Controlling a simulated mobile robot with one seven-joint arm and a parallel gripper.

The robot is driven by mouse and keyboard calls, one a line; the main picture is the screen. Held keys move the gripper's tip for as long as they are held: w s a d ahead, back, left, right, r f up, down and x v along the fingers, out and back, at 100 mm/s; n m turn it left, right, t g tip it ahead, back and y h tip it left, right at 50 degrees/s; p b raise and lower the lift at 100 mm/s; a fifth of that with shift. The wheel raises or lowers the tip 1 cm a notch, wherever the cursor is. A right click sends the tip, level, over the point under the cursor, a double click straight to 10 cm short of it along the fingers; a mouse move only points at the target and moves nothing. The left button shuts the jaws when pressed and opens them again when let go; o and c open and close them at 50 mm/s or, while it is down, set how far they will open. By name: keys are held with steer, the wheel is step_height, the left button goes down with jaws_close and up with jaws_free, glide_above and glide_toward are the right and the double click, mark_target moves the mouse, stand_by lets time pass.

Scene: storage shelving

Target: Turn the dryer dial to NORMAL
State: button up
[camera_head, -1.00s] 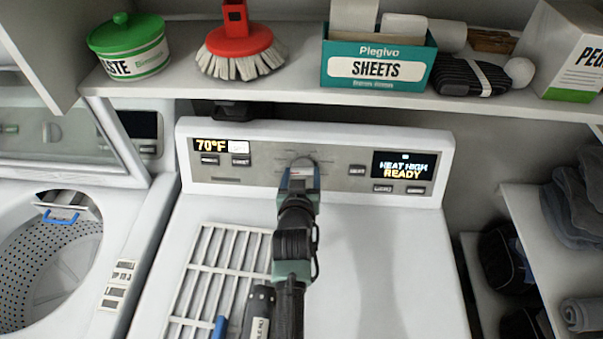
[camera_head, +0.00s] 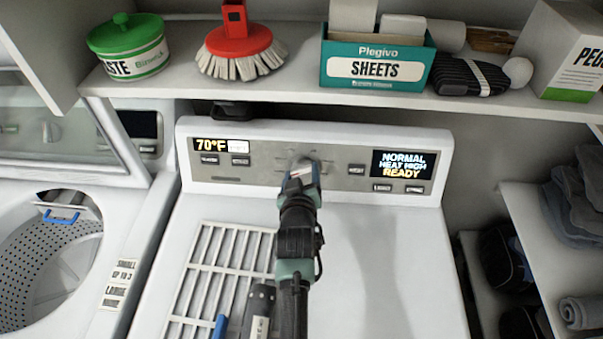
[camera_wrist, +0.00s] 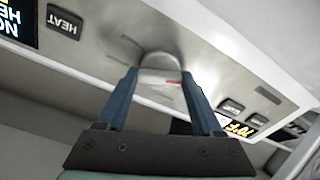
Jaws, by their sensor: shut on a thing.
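The dryer dial (camera_head: 304,163) is a round grey knob in the middle of the dryer's control panel (camera_head: 265,172). In the wrist view the dial (camera_wrist: 160,66) sits between the two blue fingers, with a small red mark on it. My gripper (camera_head: 302,172) reaches the panel from the front and is shut on the dial; its fingers also show in the wrist view (camera_wrist: 160,82). The right display (camera_head: 404,164) reads NORMAL, HEAT HIGH, READY. The left display (camera_head: 221,145) reads 70°F. The dial's own labels are too small or hidden to read.
A shelf (camera_head: 290,94) overhangs the panel, holding a green tin (camera_head: 128,48), a red brush (camera_head: 240,50) and a SHEETS box (camera_head: 378,65). A white rack (camera_head: 215,275) lies on the dryer top (camera_head: 390,260). An open washer (camera_head: 50,260) stands left.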

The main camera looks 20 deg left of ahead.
steer(key=o, duration=1.4)
steer(key=shift+c, duration=0.2)
steer(key=b+v, duration=0.1)
steer(key=v, duration=1.2)
